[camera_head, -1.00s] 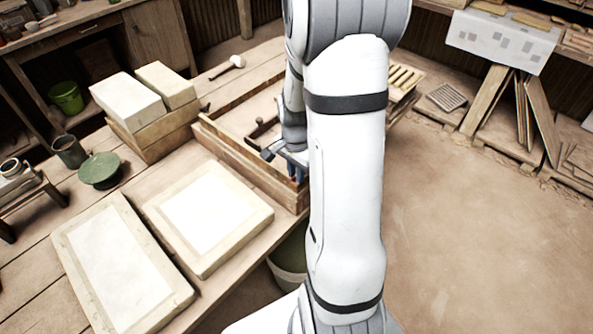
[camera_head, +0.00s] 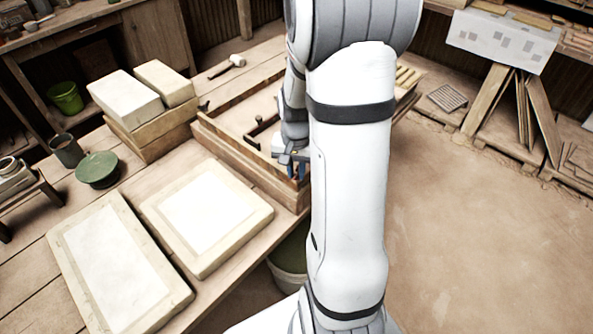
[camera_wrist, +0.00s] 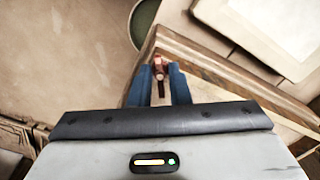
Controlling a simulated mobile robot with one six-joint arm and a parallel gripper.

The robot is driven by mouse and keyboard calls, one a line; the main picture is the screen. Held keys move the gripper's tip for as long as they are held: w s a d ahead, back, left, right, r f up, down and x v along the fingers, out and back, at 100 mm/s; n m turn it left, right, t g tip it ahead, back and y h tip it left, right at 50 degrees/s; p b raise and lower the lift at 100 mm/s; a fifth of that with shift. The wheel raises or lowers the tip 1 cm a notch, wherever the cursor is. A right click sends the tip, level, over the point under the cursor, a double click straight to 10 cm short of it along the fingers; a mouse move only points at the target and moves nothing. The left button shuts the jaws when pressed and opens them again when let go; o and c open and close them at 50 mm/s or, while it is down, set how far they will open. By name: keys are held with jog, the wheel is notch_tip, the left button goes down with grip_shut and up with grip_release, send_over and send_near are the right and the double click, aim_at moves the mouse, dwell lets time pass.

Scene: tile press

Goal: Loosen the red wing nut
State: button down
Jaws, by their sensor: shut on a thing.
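The red wing nut (camera_wrist: 160,64) shows in the wrist view as a small reddish piece at the corner of a wooden frame (camera_wrist: 205,62). My gripper (camera_wrist: 160,78) has its blue fingers on either side of the nut and is shut on it. In the head view my gripper (camera_head: 297,171) is at the near right end of the wooden press frame (camera_head: 245,165), partly behind my arm. The nut itself cannot be made out in the head view.
Two pale slabs (camera_head: 125,305) lie on the bench at front left. White blocks (camera_head: 125,97), a green round lid (camera_head: 97,169) and a mallet (camera_head: 237,61) are further back. A green bucket (camera_head: 287,280) stands below the bench edge. The floor at right is clear.

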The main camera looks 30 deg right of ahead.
aim_at(296, 174)
jog(key=n+b, duration=0.1)
jog(key=n, duration=0.5)
jog(key=shift+w+n, duration=0.1)
jog(key=shift+n, duration=0.2)
jog(key=n+b, duration=0.1)
jog(key=n, duration=0.4)
jog(key=shift+n, duration=0.3)
jog(key=c, duration=1.4)
grip_release()
jog(key=shift+o, duration=0.2)
notch_tip(296, 174, up, 8)
jog(key=shift+f, duration=0.1)
